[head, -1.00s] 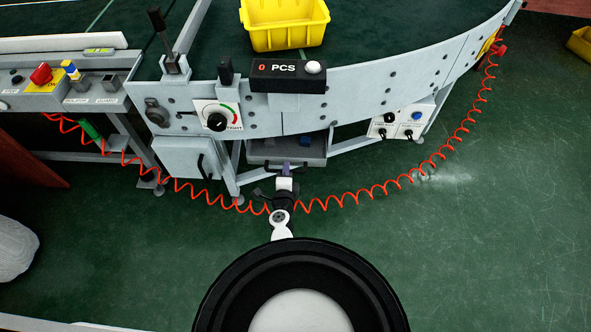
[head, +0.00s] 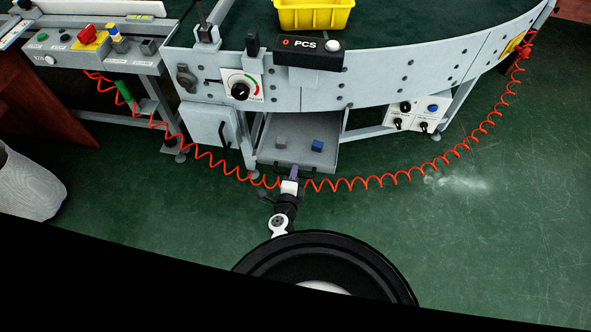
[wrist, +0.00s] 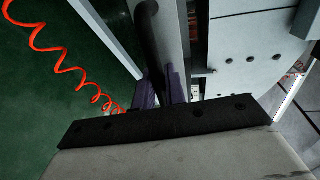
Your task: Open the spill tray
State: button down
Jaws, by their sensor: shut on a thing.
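The spill tray (head: 271,156) is a grey, shallow drawer under the curved conveyor. In the head view it stands pulled out toward me, and its inside shows. A grey cube (head: 280,142) and a blue cube (head: 317,146) lie in it. My gripper (head: 293,174) is at the tray's front edge, shut on its handle. In the wrist view the dark handle bar (wrist: 150,45) runs between the purple fingers of my gripper (wrist: 160,92). The handle is mostly hidden by my gripper in the head view.
A red coiled hose (head: 390,180) hangs across the front, passing close by my gripper. A grey cabinet door (head: 209,123) is left of the tray, and a switch box (head: 416,117) is to the right. Green floor (head: 500,240) is open at the right.

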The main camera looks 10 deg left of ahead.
jog(key=shift+v, duration=0.95)
jog(key=shift+f, duration=0.2)
jog(key=c, duration=1.5)
grip_release()
jog(key=shift+c, duration=0.2)
jog(key=shift+s, duration=0.1)
